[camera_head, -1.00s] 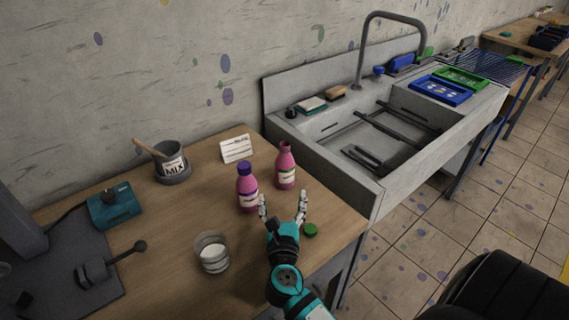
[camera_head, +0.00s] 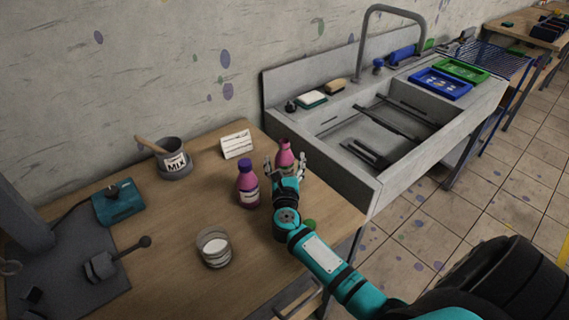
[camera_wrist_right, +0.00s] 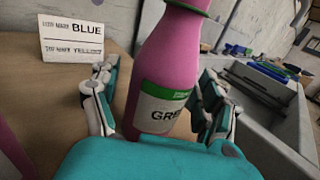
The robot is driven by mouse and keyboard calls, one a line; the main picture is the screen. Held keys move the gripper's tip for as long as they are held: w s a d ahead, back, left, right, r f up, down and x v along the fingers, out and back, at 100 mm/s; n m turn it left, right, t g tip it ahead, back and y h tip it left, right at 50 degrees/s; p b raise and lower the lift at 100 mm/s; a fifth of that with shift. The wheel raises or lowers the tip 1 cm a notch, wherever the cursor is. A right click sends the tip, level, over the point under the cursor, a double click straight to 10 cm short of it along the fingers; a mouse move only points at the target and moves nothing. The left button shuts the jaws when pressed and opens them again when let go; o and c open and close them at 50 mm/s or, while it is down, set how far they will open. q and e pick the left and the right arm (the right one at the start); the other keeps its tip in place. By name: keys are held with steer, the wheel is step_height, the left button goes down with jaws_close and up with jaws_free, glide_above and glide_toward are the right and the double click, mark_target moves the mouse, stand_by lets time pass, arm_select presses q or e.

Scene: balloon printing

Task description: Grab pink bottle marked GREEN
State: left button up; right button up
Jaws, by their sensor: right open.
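The pink bottle marked GREEN (camera_head: 285,158) stands upright on the wooden table near its right edge, without a cap. In the right wrist view the bottle (camera_wrist_right: 168,65) is close up, with a green-topped label reading "GRE", the rest hidden. My right gripper (camera_head: 286,166) is open, with one finger on each side of the bottle. In the right wrist view its fingers (camera_wrist_right: 160,98) stand around the bottle, and I cannot tell whether they touch it. My left gripper is not in view.
A second pink bottle with a purple cap (camera_head: 247,184) stands just left. A green cap (camera_head: 309,224) lies partly behind my right arm. A glass cup (camera_head: 213,247), MIX pot (camera_head: 174,162) and card (camera_head: 237,145) stand on the table. The sink (camera_head: 385,135) adjoins at right.

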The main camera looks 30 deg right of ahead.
steer(key=shift+c, duration=1.1)
steer(key=c, duration=1.3)
